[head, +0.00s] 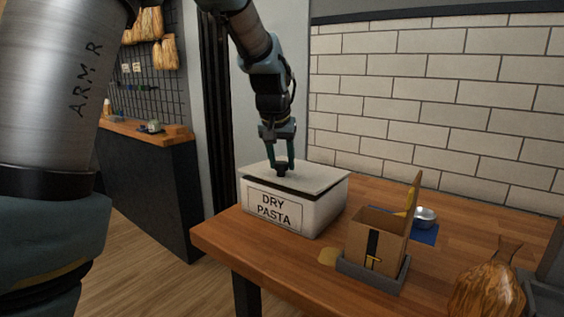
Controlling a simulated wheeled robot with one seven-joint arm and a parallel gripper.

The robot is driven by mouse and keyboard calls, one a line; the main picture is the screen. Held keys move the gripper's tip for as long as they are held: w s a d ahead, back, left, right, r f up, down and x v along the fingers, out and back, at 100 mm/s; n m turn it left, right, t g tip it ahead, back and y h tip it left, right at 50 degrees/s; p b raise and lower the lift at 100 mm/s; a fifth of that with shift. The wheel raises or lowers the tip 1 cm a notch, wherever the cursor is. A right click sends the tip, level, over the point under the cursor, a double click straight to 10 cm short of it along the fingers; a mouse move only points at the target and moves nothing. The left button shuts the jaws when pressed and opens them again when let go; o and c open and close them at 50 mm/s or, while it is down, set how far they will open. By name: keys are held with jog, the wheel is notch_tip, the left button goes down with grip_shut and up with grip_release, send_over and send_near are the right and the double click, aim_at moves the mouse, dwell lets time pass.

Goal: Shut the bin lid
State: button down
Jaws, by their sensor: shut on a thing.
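The white bin (308,216) with a "DRY PASTA" label stands on the wooden table. Its pale lid (318,179) lies over the top, with a dark gap showing between lid and rim along the front. I cannot tell whether the lid touches the rim at the back. My gripper (281,167) points down from above and is shut on the dark knob (282,174) of the lid. The inside of the bin is hidden by the lid.
A small brown box (372,252) with a raised flap sits in a grey tray (366,279) right of the bin. A brown tied bag (487,290) stands at the front right. The back of the table is clear.

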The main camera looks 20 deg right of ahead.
jog(key=shift+s+a+f+b, duration=0.1)
jog(key=shift+s+f+b, duration=0.05)
jog(key=shift+f+b, duration=0.4)
jog(key=shift+s+a+f+b, duration=0.1)
jog(key=shift+f+b, duration=0.3)
jog(key=shift+f, duration=0.15)
jog(key=shift+r+p, duration=0.35)
jog(key=c, duration=0.7)
grip_release()
jog(key=shift+d, duration=0.1)
jog(key=v, duration=0.3)
jog(key=b+v, duration=0.1)
jog(key=v, duration=0.6)
jog(key=shift+s+a+r, duration=0.15)
jog(key=shift+a+r, duration=0.15)
jog(key=shift+a, duration=0.05)
